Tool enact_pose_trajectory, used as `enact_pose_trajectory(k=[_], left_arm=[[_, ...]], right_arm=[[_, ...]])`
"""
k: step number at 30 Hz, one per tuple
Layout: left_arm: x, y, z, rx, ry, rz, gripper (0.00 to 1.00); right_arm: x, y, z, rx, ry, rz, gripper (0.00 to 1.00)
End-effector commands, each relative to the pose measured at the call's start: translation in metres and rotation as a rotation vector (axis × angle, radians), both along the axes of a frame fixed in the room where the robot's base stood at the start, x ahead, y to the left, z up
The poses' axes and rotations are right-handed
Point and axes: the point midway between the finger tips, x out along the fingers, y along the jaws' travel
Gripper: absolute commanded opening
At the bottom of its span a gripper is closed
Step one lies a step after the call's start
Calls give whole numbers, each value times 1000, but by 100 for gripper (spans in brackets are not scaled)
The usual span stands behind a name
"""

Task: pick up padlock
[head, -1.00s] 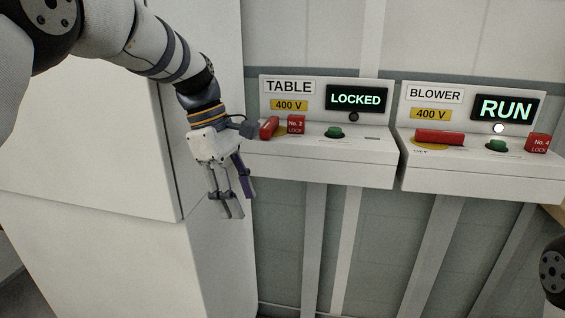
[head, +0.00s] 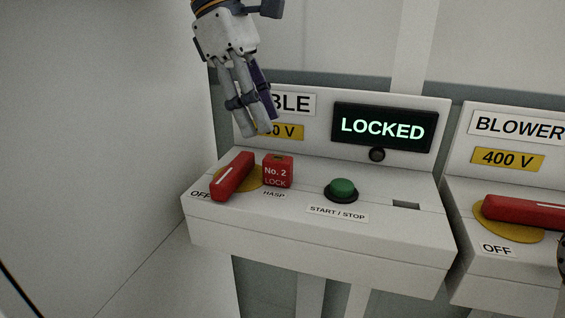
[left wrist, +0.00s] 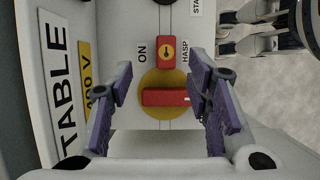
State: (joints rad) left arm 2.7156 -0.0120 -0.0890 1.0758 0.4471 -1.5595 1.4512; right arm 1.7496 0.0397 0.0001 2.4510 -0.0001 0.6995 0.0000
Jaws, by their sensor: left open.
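The padlock (head: 278,171) is a small red block marked "No. 2 LOCK". It stands on the TABLE switch box (head: 330,245) at the hasp label, just right of the red switch handle (head: 233,176), which points to OFF. My left gripper (head: 262,122) is open and empty, above and behind the padlock, in front of the TABLE sign. In the left wrist view the padlock (left wrist: 166,50) shows a yellow keyhole face, beyond and between the open fingers (left wrist: 162,80). Grey and dark parts at that view's top right look like my right gripper (left wrist: 262,25); its jaws are unclear.
A lit LOCKED display (head: 383,128) and a green start/stop button (head: 342,188) are to the right of the padlock. The BLOWER box (head: 500,270) with its red handle (head: 520,208) stands further right. A large pale panel (head: 100,130) is on the left.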

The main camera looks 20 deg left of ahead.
Motion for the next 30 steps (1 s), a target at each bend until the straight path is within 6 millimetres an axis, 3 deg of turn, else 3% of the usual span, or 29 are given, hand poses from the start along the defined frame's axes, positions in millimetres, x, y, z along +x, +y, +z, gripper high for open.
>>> enact_pose_trajectory(k=[13,22,28,30], left_arm=[[-9,-25,-72,1,2,-1,45],[-8,-28,-80,-1,-2,0,45],[-8,-28,-80,-1,-2,0,0],[-8,-28,-80,-1,-2,0,0]], right_arm=[[2,0,1,0,-7,0,0],[2,0,1,0,-7,0,0],[2,0,1,0,-7,0,0],[2,0,1,0,-7,0,0]])
